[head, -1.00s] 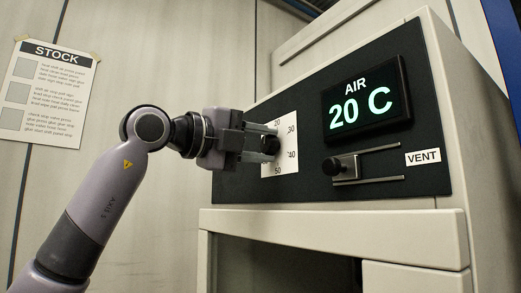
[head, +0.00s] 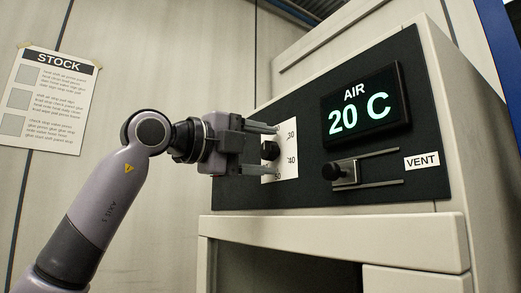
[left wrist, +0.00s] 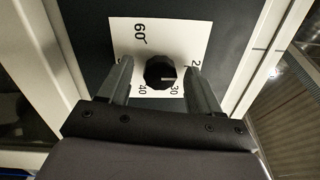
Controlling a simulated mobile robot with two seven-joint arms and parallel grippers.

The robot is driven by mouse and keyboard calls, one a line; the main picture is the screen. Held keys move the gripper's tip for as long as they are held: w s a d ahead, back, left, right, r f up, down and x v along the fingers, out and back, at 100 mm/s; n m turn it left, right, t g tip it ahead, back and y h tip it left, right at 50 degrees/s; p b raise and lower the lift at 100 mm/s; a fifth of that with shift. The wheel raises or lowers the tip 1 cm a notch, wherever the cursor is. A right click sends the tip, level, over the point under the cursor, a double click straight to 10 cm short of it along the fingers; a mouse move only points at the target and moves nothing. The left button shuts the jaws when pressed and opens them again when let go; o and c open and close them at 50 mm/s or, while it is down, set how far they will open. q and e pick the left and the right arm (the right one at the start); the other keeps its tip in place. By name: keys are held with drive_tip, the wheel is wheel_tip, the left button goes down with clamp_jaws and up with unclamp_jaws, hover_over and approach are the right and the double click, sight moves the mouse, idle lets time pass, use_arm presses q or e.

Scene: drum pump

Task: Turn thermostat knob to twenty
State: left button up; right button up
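The thermostat knob (head: 270,150) is a dark, faceted knob on a white dial plate (head: 291,158) on the cabinet's black panel. In the left wrist view the knob (left wrist: 160,72) has a pale pointer line aimed right, towards a number starting with 2 that a finger partly hides. The display (head: 360,108) reads "AIR 20 C". My left gripper (head: 274,150) is open, its fingers above and below the knob with gaps between. It also shows in the left wrist view (left wrist: 160,68), one finger on either side of the knob. My right gripper is not in view.
A vent slider (head: 343,170) with a black handle sits on rails right of the dial, beside a "VENT" label (head: 422,160). A cream ledge (head: 330,225) juts out below the panel. A "STOCK" sheet (head: 52,98) hangs on the left wall.

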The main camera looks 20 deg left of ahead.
use_arm(q)
drive_tip(key=shift+s+a, duration=0.25)
drive_tip(key=shift+s, duration=0.05)
drive_tip(key=b+v, duration=0.1)
drive_tip(key=v, duration=0.5)
drive_tip(key=shift+s+b, duration=0.2)
drive_tip(key=shift+b, duration=0.2)
drive_tip(key=shift+a+f, duration=0.1)
drive_tip(key=shift+a, duration=0.05)
